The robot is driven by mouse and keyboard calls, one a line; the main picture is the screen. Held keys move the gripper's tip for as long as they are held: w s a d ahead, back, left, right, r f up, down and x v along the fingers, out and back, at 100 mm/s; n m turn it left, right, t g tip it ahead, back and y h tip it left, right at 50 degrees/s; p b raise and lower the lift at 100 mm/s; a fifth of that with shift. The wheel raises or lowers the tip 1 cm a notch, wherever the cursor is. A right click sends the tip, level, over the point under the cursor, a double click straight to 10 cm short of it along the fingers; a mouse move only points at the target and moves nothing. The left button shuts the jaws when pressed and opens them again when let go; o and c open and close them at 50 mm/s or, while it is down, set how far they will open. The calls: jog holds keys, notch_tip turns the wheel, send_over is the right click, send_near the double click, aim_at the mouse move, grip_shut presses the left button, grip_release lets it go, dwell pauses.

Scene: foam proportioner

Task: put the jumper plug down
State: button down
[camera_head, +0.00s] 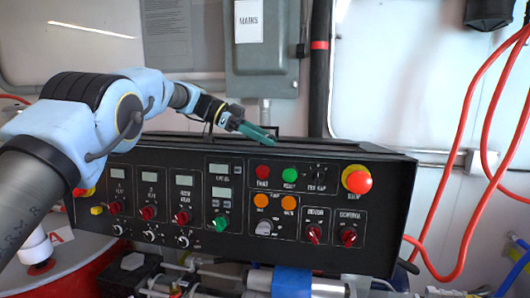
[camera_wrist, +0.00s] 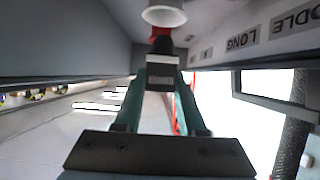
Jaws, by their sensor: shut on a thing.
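My gripper (camera_head: 258,133) reaches over the top edge of the black control panel in the head view, with its teal fingers pointing right and slightly down. In the wrist view my gripper (camera_wrist: 162,80) is shut on a small dark block with a grey face, which I take to be the jumper plug (camera_wrist: 161,68). The plug sits between the two teal fingertips. A red part and a white round piece (camera_wrist: 164,15) show just beyond it; I cannot tell whether they touch it. The plug cannot be made out in the head view.
The control panel (camera_head: 290,228) carries several knobs, lamps and displays, with a red stop button (camera_head: 357,180) at right. A grey electrical box (camera_head: 262,50) hangs behind. Red cables (camera_head: 462,150) loop at right. In the wrist view, a lettered surface (camera_wrist: 262,35) lies close on the right.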

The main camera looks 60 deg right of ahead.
jog(key=shift+f, duration=1.6)
jog(key=c, duration=0.5)
grip_release()
jog(key=shift+r, duration=0.1)
